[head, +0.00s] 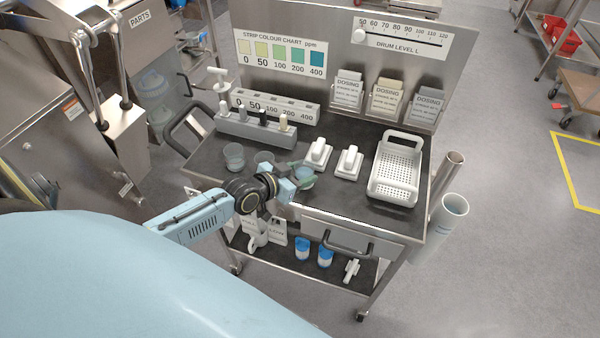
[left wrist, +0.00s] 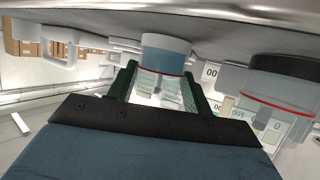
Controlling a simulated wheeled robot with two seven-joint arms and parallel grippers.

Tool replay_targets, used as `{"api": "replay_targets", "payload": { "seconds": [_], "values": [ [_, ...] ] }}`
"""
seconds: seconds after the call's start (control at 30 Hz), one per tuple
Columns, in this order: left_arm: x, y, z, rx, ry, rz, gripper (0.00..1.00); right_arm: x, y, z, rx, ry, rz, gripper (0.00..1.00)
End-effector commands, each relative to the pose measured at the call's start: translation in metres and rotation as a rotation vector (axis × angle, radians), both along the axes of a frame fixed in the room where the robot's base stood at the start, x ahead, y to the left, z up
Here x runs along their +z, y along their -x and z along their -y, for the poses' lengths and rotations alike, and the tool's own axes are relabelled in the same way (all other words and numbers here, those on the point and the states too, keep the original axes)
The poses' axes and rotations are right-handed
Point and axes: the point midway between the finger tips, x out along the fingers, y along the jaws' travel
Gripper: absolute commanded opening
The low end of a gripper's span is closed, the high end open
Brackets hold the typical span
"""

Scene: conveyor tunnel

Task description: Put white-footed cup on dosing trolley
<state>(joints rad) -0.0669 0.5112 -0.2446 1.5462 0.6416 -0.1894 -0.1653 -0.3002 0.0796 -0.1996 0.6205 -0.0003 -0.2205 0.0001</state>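The white-footed cup (left wrist: 166,57) shows upside down in the left wrist view, with a white foot, a blue-grey band and a thin red line. In the head view it is a small clear cup (head: 305,178) near the front middle of the dosing trolley's dark top (head: 350,203). My left gripper (head: 297,177) reaches in from the left, its green fingers on both sides of the cup. In the left wrist view the fingers (left wrist: 163,84) appear to touch its sides. I cannot tell whether its foot rests on the top. My right gripper is not in view.
Two more clear cups (head: 234,155) (head: 263,160) stand to the left; a dark-footed one (left wrist: 285,84) is close in the left wrist view. White dispensers (head: 318,152) (head: 349,162) stand behind, a white basket (head: 397,170) to the right. Blue-and-white cups (head: 302,248) are on the lower shelf.

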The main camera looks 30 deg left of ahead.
Motion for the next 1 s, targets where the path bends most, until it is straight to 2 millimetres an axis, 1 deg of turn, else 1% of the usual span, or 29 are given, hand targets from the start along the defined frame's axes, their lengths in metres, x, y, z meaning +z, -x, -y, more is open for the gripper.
{"api": "replay_targets", "payload": {
  "seconds": [0.03, 0.1, 0.13, 0.37, 0.5, 0.57, 0.67, 0.9, 1.0],
  "values": [
    [0.0, 0.0, 0.0, 0.0, 0.0, 0.0, 0.57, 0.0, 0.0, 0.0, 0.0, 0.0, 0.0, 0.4],
    [0.0, 0.0, 0.0, 0.0, 0.0, 0.0, 0.66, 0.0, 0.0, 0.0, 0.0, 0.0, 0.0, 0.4],
    [0.0, 0.0, 0.0, 0.0, 0.0, 0.0, 0.69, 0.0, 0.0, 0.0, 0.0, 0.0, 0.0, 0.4],
    [0.001, 0.0, 0.0, 0.0, 0.0, 0.0, 0.69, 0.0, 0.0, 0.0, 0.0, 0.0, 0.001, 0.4],
    [0.005, 0.002, 0.0, 0.0, 0.001, -0.001, 0.69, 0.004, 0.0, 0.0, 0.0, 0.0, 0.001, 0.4],
    [0.007, 0.008, -0.002, -0.001, 0.0, -0.001, 0.69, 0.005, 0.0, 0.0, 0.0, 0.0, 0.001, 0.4],
    [0.012, 0.023, -0.005, -0.001, 0.0, -0.003, 0.69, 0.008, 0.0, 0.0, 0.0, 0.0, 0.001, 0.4],
    [0.031, 0.067, -0.016, -0.001, -0.001, -0.004, 0.69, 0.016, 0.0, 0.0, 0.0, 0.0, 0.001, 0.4],
    [0.038, 0.082, -0.019, -0.001, -0.001, -0.003, 0.69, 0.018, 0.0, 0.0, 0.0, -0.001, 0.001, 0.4]
  ]
}}
